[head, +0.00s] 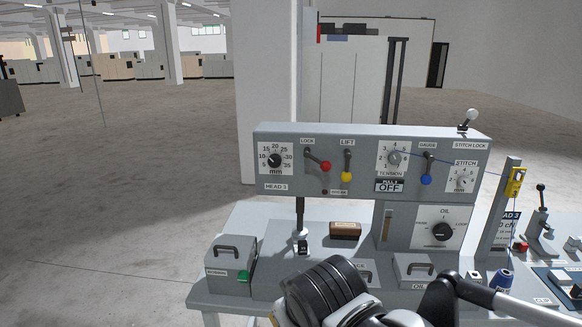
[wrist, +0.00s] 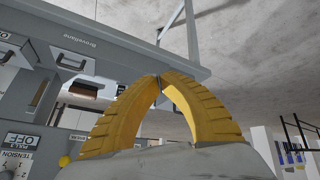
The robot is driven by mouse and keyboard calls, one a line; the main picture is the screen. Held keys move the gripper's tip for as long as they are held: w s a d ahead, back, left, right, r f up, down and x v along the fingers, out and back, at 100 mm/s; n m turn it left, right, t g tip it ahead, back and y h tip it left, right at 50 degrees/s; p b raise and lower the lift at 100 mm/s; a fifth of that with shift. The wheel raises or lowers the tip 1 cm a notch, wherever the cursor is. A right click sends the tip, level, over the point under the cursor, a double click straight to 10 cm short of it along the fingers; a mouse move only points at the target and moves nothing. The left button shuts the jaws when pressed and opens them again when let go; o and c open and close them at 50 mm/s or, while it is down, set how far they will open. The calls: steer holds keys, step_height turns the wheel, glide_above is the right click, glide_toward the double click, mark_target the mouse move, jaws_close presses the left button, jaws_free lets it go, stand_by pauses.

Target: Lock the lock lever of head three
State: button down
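The lock lever (head: 317,160) of head three is on the grey head panel (head: 350,136), under a LOCK label and above the HEAD 3 plate. Its red knob (head: 325,166) points down and to the right of its pivot. In the wrist view my gripper (wrist: 158,78) shows two yellow ribbed fingers whose tips meet, with nothing seen between them. The wrist view is upside down. The lock lever cannot be made out there, and my gripper's fingertips cannot be made out in the head view. My gripper is apart from the lever.
Beside the lock lever hang a lift lever with a yellow knob (head: 346,177) and a gauge lever with a blue knob (head: 426,180). Below are an oil dial (head: 442,231), a wooden brush-like block (head: 345,230) and lidded boxes (head: 230,262). Open floor lies to the left.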

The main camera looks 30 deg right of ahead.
steer(key=w+d+r+n+h+p, duration=0.1)
steer(key=w+d+r+n+h, duration=0.1)
steer(key=w+d+n+h, duration=0.3)
steer(key=n+t+h+p, duration=0.3)
steer(key=n+t+h, duration=0.25)
steer(key=h, duration=0.25)
glide_toward(318, 161)
steer(key=a+f, duration=0.3)
steer(key=a, duration=0.3)
steer(key=s+d+b+x, duration=0.1)
steer(key=s+b+x, duration=0.1)
steer(key=x, duration=1.1)
steer(key=shift+d+r, duration=0.3)
steer(key=shift+d, duration=0.05)
steer(key=shift+s, duration=0.15)
